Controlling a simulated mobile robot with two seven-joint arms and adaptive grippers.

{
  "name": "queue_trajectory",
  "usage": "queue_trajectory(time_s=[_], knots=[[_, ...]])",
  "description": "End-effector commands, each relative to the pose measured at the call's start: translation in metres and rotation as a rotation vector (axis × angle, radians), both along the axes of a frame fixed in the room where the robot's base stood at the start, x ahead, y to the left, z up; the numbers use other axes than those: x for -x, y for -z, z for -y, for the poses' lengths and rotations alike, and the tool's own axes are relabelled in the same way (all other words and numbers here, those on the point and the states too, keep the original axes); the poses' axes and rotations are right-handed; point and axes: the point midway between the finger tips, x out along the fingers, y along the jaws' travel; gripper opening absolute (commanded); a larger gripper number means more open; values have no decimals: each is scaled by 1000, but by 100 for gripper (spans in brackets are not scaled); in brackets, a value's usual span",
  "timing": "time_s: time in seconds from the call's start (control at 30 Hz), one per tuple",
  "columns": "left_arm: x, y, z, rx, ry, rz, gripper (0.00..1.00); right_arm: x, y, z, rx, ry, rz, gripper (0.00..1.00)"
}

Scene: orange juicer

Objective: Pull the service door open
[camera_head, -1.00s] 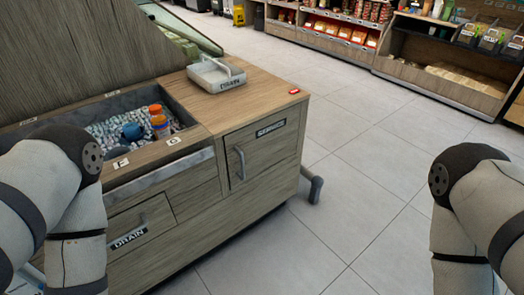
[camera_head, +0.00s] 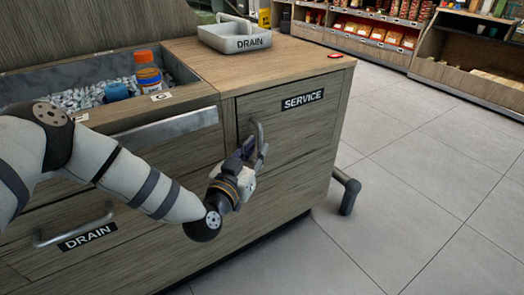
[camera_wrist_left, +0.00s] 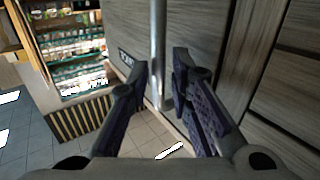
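The wooden service door (camera_head: 290,160), with a black "SERVICE" label (camera_head: 303,100), is at the right end of the cabinet front and looks closed. Its grey vertical bar handle (camera_head: 258,135) is on the door's left side. My left gripper (camera_head: 252,155) is at this handle and hides its lower part. In the left wrist view, the handle (camera_wrist_left: 158,45) runs down between the two separated fingers (camera_wrist_left: 160,85) of my open left gripper. I cannot tell whether either finger touches it. My right gripper is not in view.
A drain drawer with a handle (camera_head: 75,228) is lower left. A grey drain tray (camera_head: 234,36) and a red item (camera_head: 335,56) are on the countertop. A bin (camera_head: 70,98) holds bottles. A grey foot (camera_head: 348,192) juts out right; the floor (camera_head: 420,180) beyond is clear.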

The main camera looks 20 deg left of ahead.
Motion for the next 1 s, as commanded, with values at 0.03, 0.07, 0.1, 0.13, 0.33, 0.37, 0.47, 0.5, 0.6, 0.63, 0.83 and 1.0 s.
queue_trajectory(time_s=[0.03,0.07,0.1,0.13,0.33,0.37,0.47,0.5,0.6,0.63,0.83,1.0], knots=[[-9,4,1,0,0,0,20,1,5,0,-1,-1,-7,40],[-13,4,1,0,1,-2,20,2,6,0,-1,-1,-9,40],[-18,3,2,0,0,-1,20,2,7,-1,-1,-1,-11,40],[-21,3,2,1,1,-2,20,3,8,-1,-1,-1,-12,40],[-27,0,2,1,1,-2,20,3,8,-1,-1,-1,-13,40],[-27,0,2,1,1,-2,20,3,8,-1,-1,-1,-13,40],[-27,0,3,1,1,-2,20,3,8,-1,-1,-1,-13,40],[-27,0,3,1,1,-2,11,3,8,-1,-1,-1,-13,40],[-27,0,3,1,1,-2,0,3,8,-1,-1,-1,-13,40],[-27,0,3,1,1,-3,0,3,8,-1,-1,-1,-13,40],[-26,1,3,1,0,-3,0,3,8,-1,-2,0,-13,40],[-25,0,5,1,-26,-4,0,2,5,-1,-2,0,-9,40]])
